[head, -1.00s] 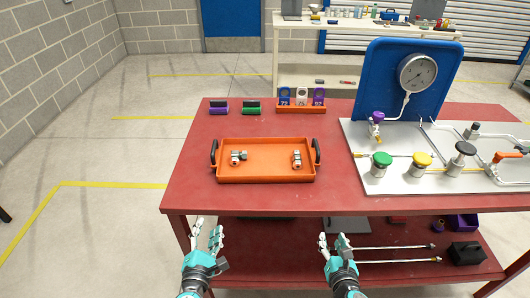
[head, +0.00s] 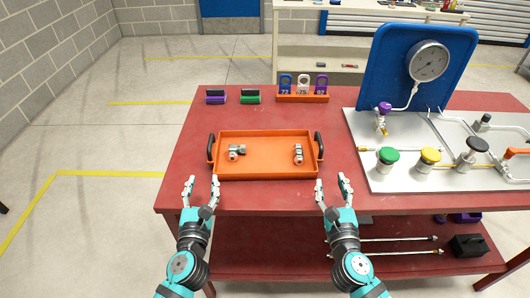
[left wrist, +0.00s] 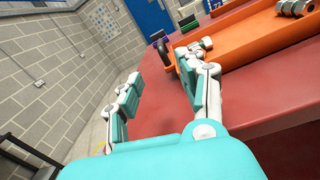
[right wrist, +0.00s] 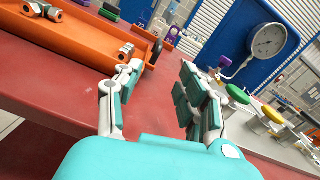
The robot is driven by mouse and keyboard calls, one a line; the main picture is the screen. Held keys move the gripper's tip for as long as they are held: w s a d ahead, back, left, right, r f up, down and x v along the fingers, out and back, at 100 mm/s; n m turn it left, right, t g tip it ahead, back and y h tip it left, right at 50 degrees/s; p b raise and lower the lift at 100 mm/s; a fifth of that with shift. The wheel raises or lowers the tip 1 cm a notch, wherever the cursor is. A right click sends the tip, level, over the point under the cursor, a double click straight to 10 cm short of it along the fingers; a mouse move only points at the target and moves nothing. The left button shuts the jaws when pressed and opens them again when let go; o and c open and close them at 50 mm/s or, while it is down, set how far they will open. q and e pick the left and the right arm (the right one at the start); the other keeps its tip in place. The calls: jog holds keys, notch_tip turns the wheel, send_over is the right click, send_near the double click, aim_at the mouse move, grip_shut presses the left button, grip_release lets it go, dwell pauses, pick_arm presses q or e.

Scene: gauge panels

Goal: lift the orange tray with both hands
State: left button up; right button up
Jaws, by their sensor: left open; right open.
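The orange tray (head: 265,171) lies flat on the red table with a black handle at each end. Two metal fittings (head: 236,152) (head: 298,153) rest in it. My left gripper (head: 201,190) is open and empty, in front of the tray's left end and apart from the left handle (head: 210,147). My right gripper (head: 333,190) is open and empty, in front of the tray's right end and apart from the right handle (head: 320,145). The tray also shows in the left wrist view (left wrist: 250,40) and the right wrist view (right wrist: 75,42), beyond the open fingers.
To the right, a metal panel (head: 400,178) carries valves and a gauge (head: 428,61) on a blue board. Behind the tray stand an orange rack (head: 303,98) with tags and purple and green items (head: 250,97). The red table (head: 180,170) is bare around the tray.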

aim_at(212, 137)
pick_arm(q)
jog(key=w, duration=1.7)
jog(key=shift+w+a+f, duration=0.1)
jog(key=shift+w+a, duration=0.2)
jog(key=shift+w, duration=0.1)
pick_arm(e)
jog(key=w, duration=1.7)
jog(key=shift+w+a+f, duration=0.1)
jog(key=shift+w+a, duration=0.2)
jog(key=shift+w, duration=0.1)
pick_arm(q)
grip_shut()
pick_arm(e)
grip_shut()
